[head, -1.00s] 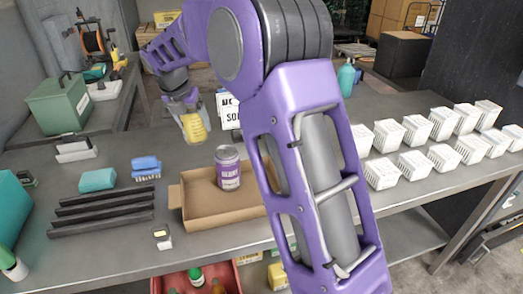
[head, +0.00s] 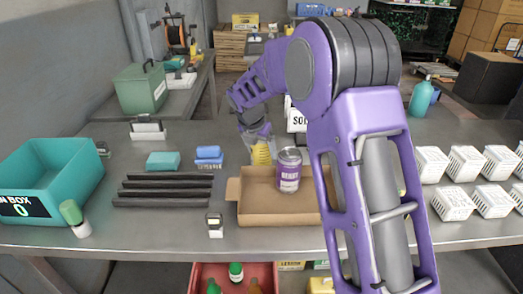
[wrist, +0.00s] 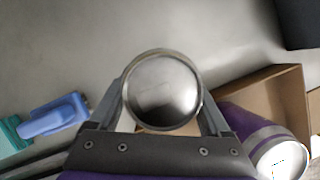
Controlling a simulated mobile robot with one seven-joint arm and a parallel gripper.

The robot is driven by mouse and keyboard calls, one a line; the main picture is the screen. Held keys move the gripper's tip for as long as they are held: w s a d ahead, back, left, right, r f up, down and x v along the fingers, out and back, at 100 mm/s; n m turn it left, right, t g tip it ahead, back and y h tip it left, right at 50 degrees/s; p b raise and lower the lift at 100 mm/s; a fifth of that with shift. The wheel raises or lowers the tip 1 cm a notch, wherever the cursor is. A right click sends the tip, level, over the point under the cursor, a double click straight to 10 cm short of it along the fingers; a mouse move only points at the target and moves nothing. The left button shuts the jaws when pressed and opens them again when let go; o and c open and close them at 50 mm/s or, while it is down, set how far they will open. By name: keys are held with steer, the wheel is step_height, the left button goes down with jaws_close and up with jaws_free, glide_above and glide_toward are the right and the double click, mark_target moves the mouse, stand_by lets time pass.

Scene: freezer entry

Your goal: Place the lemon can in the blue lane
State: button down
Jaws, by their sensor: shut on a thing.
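My gripper (head: 258,138) is shut on a yellow can (head: 261,154), the lemon can by its colour. In the head view it is behind the back edge of the cardboard tray; I cannot tell whether it touches the table. In the wrist view its round metal top (wrist: 162,90) sits between the two fingers. A blue block (head: 209,154) and a teal block (head: 163,161) stand behind several dark bars (head: 163,190) to the left. The blue block also shows in the wrist view (wrist: 52,117). I cannot tell which strip is the blue lane.
A purple can (head: 289,172) stands in the cardboard tray (head: 262,212). A teal bin (head: 70,178) is at the left, with a small green-capped bottle (head: 75,217) beside it. White baskets (head: 443,203) fill the right. The grey table (head: 130,235) is clear along the front left.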

jaws_free()
steer(key=shift+f, duration=0.1)
